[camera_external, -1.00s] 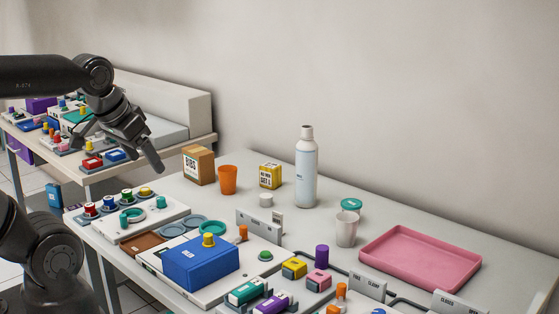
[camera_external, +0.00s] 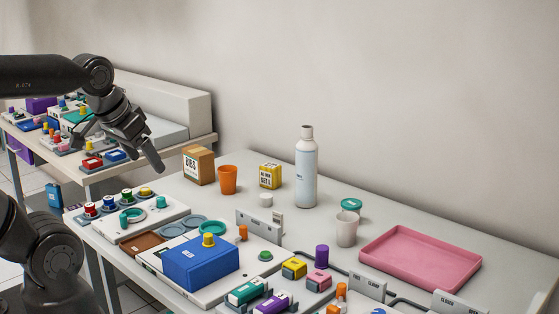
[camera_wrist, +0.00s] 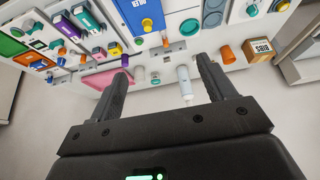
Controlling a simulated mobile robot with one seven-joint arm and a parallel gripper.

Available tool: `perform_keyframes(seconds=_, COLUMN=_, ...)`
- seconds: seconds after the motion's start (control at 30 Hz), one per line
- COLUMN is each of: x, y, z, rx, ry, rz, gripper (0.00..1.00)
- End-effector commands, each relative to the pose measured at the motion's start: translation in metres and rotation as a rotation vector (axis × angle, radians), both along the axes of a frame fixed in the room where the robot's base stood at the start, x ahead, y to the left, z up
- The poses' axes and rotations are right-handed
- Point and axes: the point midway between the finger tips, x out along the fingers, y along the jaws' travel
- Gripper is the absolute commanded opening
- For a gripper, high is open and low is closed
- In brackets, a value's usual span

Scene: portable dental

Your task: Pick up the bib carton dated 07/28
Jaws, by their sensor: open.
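A brown carton with a white label reading "BIBS" (camera_external: 199,165) stands at the back left of the near table, left of the orange cup. The label's smaller print is too small to read, so I cannot tell its date. The carton also shows in the wrist view (camera_wrist: 260,50) at the upper right. My gripper (camera_external: 156,157) hangs in the air to the left of the carton in the external view, apart from it. In the wrist view its two fingers (camera_wrist: 164,83) are spread with nothing held between them.
An orange cup (camera_external: 228,180), a yellow carton (camera_external: 270,175) and a white bottle (camera_external: 306,170) stand right of the BIBS carton. A blue box (camera_external: 200,264) and a pink tray (camera_external: 420,258) lie nearer and right. A second table (camera_external: 180,155) stands behind left.

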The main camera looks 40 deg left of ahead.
Motion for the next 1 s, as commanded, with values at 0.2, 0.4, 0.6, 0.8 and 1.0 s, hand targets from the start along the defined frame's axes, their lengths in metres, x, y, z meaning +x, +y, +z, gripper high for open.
perform_keyframes(seconds=0.2, x=0.0, y=0.0, z=0.0, rx=0.0, ry=0.0, rz=0.0, gripper=0.76)
perform_keyframes(seconds=0.4, x=0.0, y=0.0, z=0.0, rx=0.0, ry=0.0, rz=0.0, gripper=0.8)
perform_keyframes(seconds=0.6, x=0.0, y=0.0, z=0.0, rx=0.0, ry=0.0, rz=0.0, gripper=0.96)
perform_keyframes(seconds=0.8, x=0.0, y=0.0, z=0.0, rx=0.0, ry=0.0, rz=0.0, gripper=1.0)
perform_keyframes(seconds=1.0, x=0.012, y=0.003, z=0.006, rx=0.005, ry=0.007, rz=0.001, gripper=1.0)
